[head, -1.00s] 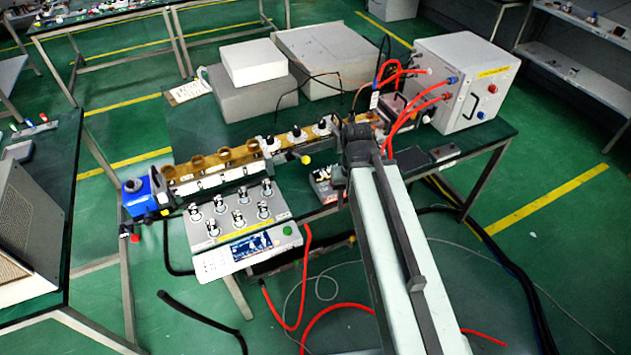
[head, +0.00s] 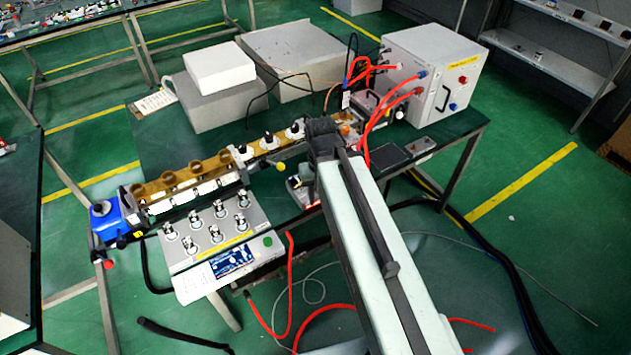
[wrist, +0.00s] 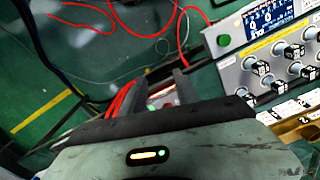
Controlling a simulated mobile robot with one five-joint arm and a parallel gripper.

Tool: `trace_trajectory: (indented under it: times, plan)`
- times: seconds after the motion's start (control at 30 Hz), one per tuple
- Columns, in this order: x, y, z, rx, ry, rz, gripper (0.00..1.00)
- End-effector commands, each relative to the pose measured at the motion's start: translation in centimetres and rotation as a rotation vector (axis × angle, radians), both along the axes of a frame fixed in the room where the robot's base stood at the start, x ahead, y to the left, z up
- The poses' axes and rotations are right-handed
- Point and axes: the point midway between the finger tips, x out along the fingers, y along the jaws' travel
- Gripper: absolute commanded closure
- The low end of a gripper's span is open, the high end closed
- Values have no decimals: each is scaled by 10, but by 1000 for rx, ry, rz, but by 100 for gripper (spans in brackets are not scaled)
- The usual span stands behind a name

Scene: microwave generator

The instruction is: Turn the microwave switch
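The likely switch unit is a small light box with dark and red parts (head: 301,190), low at the bench's front edge just left of my arm, partly hidden by it. In the wrist view a small pale, red and green patch (wrist: 163,98) shows between the fingers; I cannot make out a switch lever. My gripper (wrist: 157,80) has its two dark fingers apart with nothing held between them. In the head view my arm hides the gripper. I cannot tell whether a finger touches the unit.
A control panel (head: 212,238) with several knobs and a screen stands left of my arm; its green button (wrist: 224,40) is right of the gripper in the wrist view. A waveguide rail (head: 190,188) runs behind. A grey cabinet (head: 433,75) with red hoses stands back right. Hoses lie on the floor.

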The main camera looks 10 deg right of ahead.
Motion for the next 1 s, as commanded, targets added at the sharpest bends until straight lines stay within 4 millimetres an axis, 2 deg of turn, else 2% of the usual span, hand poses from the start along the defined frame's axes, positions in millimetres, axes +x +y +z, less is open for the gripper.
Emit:
trace_trajectory:
  times: [0.07,0.13,0.17,0.27,0.4,0.5,0.57,0.67,0.83,1.0]
  plan:
    - [0,0,0,0,0,1,64]
    - [1,0,-1,0,0,-5,50]
    - [4,0,-2,0,0,-19,48]
    - [35,-6,-11,-1,0,-186,48]
    - [98,-4,-27,-2,1,-573,48]
    - [130,-3,-35,-2,1,-810,48]
    - [142,-3,-37,-3,1,-910,48]
    - [150,-2,-37,-3,1,-994,48]
    - [148,-1,-40,-3,1,-1004,48]
    - [148,-1,-60,-3,1,-1002,48]
